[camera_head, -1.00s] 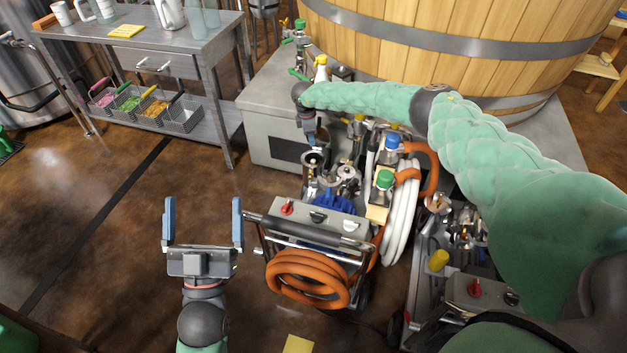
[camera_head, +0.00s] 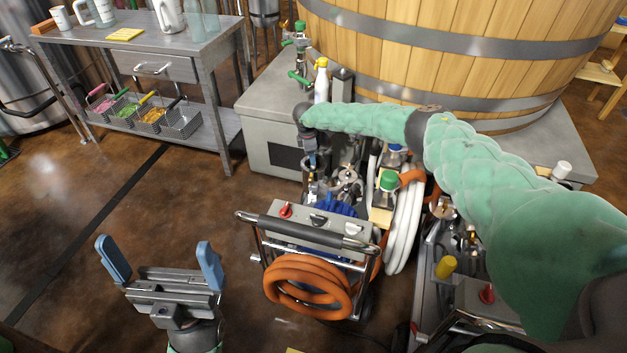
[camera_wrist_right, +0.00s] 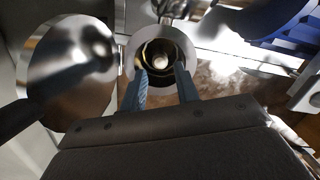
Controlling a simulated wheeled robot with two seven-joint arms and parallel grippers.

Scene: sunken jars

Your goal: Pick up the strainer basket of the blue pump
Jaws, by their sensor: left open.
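The blue pump (camera_head: 338,210) sits on a wheeled cart; its finned blue body also shows in the wrist view (camera_wrist_right: 285,25). In the wrist view a round metal strainer housing (camera_wrist_right: 183,45) is open at the top. Inside are darker, brassy rings, which look like the strainer basket (camera_wrist_right: 160,60). My right gripper (camera_head: 311,162) is over the pump's far left part. Its blue fingertips (camera_wrist_right: 162,80) are apart at the housing's mouth; whether they touch the basket is unclear. My left gripper (camera_head: 160,262) is open and empty, left of the cart.
A shiny round metal piece with a dark handle (camera_wrist_right: 75,65) is beside the housing. A coiled orange hose (camera_head: 305,287) hangs on the cart's front. A second cart with a yellow cap (camera_head: 446,267) stands to the right. The floor (camera_head: 110,200) at left is clear.

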